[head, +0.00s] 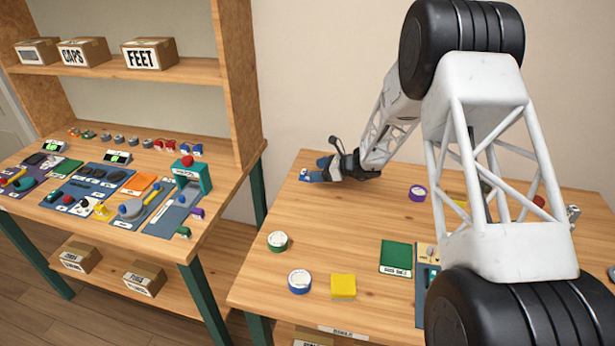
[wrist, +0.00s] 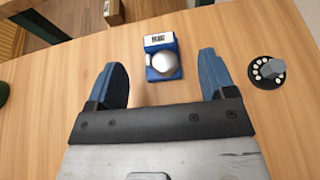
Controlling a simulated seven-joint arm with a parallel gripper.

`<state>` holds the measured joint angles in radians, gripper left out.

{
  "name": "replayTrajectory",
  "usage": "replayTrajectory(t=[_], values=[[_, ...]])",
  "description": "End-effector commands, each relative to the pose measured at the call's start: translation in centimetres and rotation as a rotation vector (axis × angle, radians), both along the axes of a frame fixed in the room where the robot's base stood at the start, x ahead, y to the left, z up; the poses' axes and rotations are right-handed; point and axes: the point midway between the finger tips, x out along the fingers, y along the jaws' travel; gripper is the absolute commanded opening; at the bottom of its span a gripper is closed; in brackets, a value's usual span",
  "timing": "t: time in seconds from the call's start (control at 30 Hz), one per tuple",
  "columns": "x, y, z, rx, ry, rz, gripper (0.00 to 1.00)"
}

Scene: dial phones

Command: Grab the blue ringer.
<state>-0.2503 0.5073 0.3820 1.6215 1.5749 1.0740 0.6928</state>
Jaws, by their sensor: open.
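The blue ringer (wrist: 163,57) is a small blue block with a silver dome and a white label, lying on the wooden table (wrist: 200,135). In the head view only a small part of it (head: 304,175) shows beside the fingers. My gripper (wrist: 162,66) is open, its blue fingers spread wide to the left and right of the ringer in the wrist view. The ringer lies just beyond the fingertips, roughly centred, with clear gaps at both sides. The gripper also shows in the head view (head: 318,169), at the table's far left.
A black dial with white holes and a grey knob (wrist: 267,71) lies right of the right finger. A loaded bench (head: 130,250) stands left.

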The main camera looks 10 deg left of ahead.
Motion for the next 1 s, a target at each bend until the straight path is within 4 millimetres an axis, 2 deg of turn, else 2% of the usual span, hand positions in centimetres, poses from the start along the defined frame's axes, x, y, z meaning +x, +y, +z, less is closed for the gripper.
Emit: replayTrajectory(t=[0.33, 0.73, 1.0], values=[[0.0, 0.4, -0.2, 0.000, 0.000, 0.000, 0.77], [0.1, 4.0, -1.8, 0.001, -0.001, 0.001, 0.77], [0.2, 4.7, -2.2, 0.000, -0.001, 0.000, 0.77]])
